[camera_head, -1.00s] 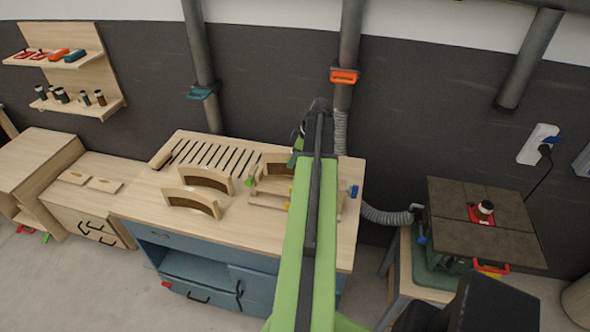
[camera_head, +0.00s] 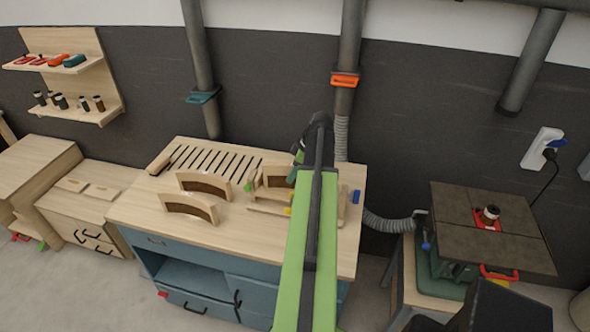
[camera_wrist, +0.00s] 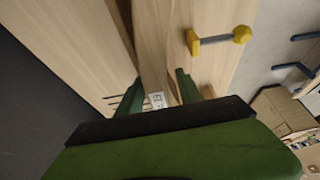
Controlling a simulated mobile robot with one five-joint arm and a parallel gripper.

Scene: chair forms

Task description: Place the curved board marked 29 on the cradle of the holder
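Two curved wooden boards, a rear one (camera_head: 204,183) and a front one (camera_head: 188,207), stand on the bench top in the head view. The holder (camera_head: 268,208) is to their right, with wooden parts and coloured knobs, partly hidden by my arm. A curved wooden piece (camera_head: 276,176) shows at the holder. My gripper is over the holder's far side and mostly hidden there by my arm. In the wrist view my gripper (camera_wrist: 160,88) has its two green fingers apart. A wooden piece with a small white label (camera_wrist: 157,100) shows between them; its number is unreadable and contact is unclear.
The workbench (camera_head: 240,238) has a slotted section at the back and clear wood at the front left. A machine table (camera_head: 470,215) is at right, with a grey hose between.

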